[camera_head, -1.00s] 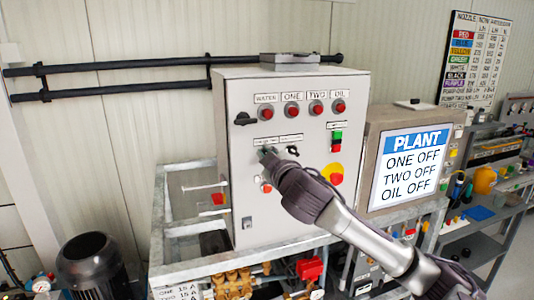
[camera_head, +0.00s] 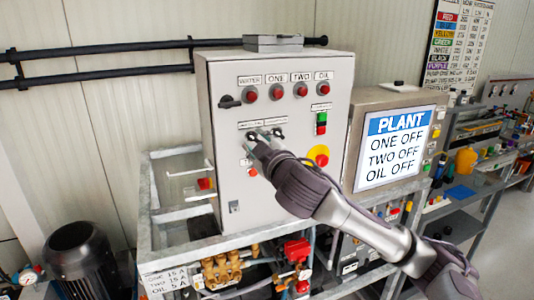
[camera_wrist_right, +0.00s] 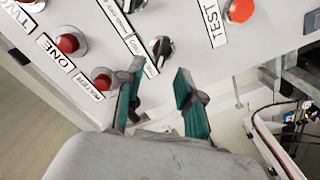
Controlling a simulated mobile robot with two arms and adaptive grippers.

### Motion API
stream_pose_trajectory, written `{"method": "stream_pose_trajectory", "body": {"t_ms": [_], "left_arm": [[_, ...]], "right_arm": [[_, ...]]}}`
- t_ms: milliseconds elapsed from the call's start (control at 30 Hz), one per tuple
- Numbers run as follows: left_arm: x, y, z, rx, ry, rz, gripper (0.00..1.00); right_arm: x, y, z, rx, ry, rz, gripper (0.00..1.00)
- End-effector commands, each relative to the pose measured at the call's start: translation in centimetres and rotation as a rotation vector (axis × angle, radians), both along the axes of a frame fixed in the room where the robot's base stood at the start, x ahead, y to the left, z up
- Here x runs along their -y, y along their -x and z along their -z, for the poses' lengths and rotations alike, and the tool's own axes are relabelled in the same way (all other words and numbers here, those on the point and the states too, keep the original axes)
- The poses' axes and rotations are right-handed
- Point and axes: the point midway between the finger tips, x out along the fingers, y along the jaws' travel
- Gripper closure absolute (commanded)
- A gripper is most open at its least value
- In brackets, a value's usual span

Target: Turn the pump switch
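The grey control cabinet (camera_head: 225,185) carries a row of two black rotary switches below its red lamps. The right switch (camera_head: 278,133) shows beside my right gripper (camera_head: 262,142); the left one is largely hidden by the fingers. In the right wrist view, a black switch knob (camera_wrist_right: 162,47) sits just ahead of the gap between the teal-padded fingers of my right gripper (camera_wrist_right: 159,80). The fingers are apart and nothing is between them. Another black knob (camera_wrist_right: 135,5) is cut by the top edge. Small labels are hard to read. My left gripper is not in view.
Red lamps (camera_head: 276,91) line the cabinet's top, with a separate black handle (camera_head: 230,101) at left. A red stop button on yellow (camera_head: 319,157) is close right of my gripper. A screen (camera_head: 397,145) reads ONE OFF, TWO OFF, OIL OFF. Frame rails (camera_head: 185,212) surround the cabinet.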

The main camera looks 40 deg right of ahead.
Motion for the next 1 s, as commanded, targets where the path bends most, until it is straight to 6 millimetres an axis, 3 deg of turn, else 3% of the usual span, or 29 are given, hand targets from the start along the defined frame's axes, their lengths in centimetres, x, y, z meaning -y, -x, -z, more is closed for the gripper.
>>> {"method": "stream_pose_trajectory", "body": {"t_ms": [200,400,1000], "left_arm": [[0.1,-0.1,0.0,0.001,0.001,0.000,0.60],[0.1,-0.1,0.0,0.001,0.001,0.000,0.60],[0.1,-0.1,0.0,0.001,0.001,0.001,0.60]], "right_arm": [[-1.2,4.7,0.1,-0.003,0.002,-0.002,0.64],[-1.8,7.3,0.1,-0.002,0.000,-0.001,0.64],[-1.9,7.9,0.0,-0.001,0.000,0.000,0.64]]}}
